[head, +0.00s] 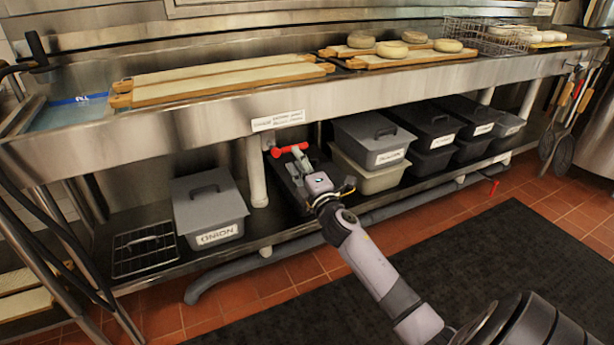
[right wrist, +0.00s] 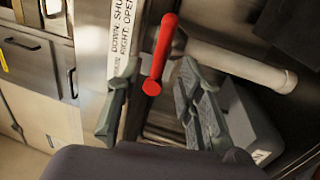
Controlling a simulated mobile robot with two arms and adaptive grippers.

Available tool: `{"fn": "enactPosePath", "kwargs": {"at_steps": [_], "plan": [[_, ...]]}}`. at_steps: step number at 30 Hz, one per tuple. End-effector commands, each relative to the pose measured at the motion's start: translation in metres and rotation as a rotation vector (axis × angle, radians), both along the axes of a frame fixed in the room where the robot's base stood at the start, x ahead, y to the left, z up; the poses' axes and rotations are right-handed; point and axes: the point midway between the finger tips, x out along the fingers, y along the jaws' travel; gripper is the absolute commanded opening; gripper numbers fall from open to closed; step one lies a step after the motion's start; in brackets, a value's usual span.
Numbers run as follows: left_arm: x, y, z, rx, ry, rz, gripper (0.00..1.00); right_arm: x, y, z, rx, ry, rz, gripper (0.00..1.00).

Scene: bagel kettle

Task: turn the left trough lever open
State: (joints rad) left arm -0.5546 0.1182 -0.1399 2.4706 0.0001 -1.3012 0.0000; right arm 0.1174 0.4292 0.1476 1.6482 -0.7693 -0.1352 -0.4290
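The red left trough lever (head: 289,149) is below the front edge of the steel trough (head: 400,82), beside a pale drain pipe (head: 256,172). In the head view it lies nearly level, reaching right from the pipe's top. My right gripper (head: 297,160) is just below and in front of it. In the right wrist view the lever (right wrist: 163,50) shows between the two spread fingers of the gripper (right wrist: 159,78), nearer the left finger; I cannot tell whether either touches it. My left gripper is not in view.
A label (head: 278,121) on the trough front shows "DOWN SHUT" and "RIGHT OPEN" in the right wrist view (right wrist: 122,30). Lidded bins, an onion bin (head: 208,208) and a grey one (head: 372,138), stand on the lower shelf. A red handle (head: 493,186) is farther right.

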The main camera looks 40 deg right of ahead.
Motion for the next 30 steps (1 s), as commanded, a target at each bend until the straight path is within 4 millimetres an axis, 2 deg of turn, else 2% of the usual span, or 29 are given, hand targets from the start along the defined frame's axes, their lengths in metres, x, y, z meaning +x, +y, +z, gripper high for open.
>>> {"fn": "enactPosePath", "kwargs": {"at_steps": [1, 6, 12, 30], "plan": [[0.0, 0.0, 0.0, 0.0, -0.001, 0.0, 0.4, -0.011, 0.003, -0.004, 0.002, 0.003, 0.0, 0.34], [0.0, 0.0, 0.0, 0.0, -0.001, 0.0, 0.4, -0.04, 0.01, -0.009, 0.0, 0.002, 0.0, 0.34], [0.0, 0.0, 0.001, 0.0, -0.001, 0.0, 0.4, -0.059, 0.014, -0.013, -0.001, 0.001, 0.0, 0.34], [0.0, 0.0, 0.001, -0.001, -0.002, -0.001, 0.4, -0.062, 0.015, -0.013, -0.001, 0.0, 0.0, 0.34]]}}
